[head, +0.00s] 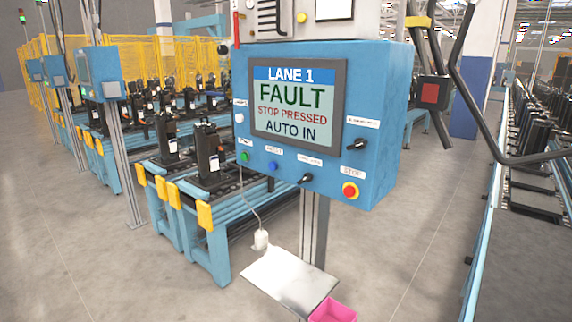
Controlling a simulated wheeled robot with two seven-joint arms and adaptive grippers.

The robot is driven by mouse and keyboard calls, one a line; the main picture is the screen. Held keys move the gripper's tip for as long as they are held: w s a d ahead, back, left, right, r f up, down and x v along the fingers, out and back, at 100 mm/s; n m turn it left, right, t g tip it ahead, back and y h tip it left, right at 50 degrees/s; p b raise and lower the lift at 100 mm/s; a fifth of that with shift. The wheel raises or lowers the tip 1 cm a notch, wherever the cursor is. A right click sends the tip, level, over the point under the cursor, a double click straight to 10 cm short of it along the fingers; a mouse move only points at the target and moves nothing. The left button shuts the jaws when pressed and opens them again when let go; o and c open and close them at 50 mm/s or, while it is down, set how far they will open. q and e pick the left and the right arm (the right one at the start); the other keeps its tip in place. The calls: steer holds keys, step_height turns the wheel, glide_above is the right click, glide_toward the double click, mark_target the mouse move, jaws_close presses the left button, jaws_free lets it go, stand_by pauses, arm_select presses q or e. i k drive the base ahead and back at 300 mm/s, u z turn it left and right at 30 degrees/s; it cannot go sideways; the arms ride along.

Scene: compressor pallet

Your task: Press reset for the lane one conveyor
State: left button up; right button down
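A blue control panel (385,110) stands on a grey post in the middle of the head view. Its screen (296,108) reads LANE 1, FAULT, STOP PRESSED, AUTO IN. Neither gripper shows.
A metal shelf (290,280) and a pink bin (334,312) are below the panel. Conveyors with black compressors (208,152) run behind at left. Black bent tubes and a dark box with a red face (430,93) hang at right. Another conveyor (487,215) runs along the right edge.

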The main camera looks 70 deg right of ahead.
mark_target(273, 166)
steer(key=z, duration=0.95)
steer(key=i, duration=0.95)
steer(key=z, duration=1)
